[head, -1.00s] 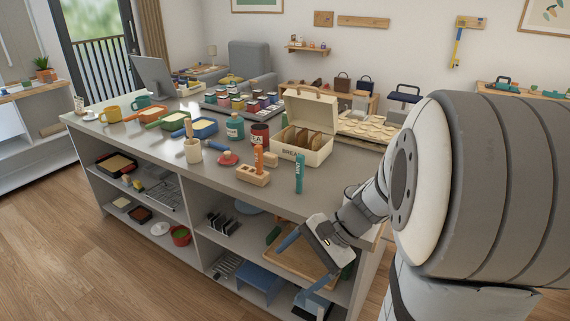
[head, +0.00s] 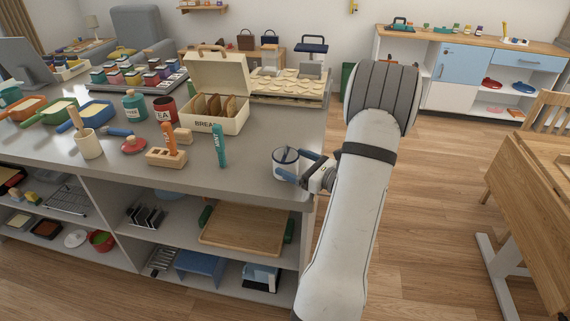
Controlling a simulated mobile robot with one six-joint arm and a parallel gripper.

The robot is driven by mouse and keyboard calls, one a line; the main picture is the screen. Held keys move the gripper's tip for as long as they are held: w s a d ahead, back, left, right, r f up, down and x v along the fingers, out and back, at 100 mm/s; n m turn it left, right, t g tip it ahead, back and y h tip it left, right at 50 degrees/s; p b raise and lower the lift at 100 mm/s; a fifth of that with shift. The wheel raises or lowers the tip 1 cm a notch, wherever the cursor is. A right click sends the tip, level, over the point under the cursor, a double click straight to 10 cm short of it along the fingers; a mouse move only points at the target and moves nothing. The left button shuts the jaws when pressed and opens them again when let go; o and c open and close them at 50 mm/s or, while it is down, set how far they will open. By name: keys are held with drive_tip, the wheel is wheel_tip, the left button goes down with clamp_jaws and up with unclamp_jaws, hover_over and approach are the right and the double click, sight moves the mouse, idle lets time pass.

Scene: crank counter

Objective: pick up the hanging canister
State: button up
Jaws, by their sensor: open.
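A white canister with a dark blue rim (head: 284,157) is at the right front corner of the grey counter (head: 250,187). I cannot tell how far its base hangs past the edge. My gripper (head: 295,167) is open, with its blue fingers close to the canister's right and front side. One finger overlaps the lower part of the canister in this view, and I cannot tell whether it touches. My wrist and arm come in from the right of the counter.
A teal marker-like tube (head: 219,146) stands left of the canister. A cream bread box (head: 218,112) and a cookie tray (head: 290,88) are behind. Open shelves are below the counter. The floor (head: 430,190) to the right is clear up to a wooden desk (head: 535,195).

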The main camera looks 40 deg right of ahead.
sight(277, 153)
drive_tip(key=x, duration=0.4)
drive_tip(key=shift+w+d, duration=0.25)
drive_tip(key=shift+w, duration=0.05)
drive_tip(key=c, duration=1)
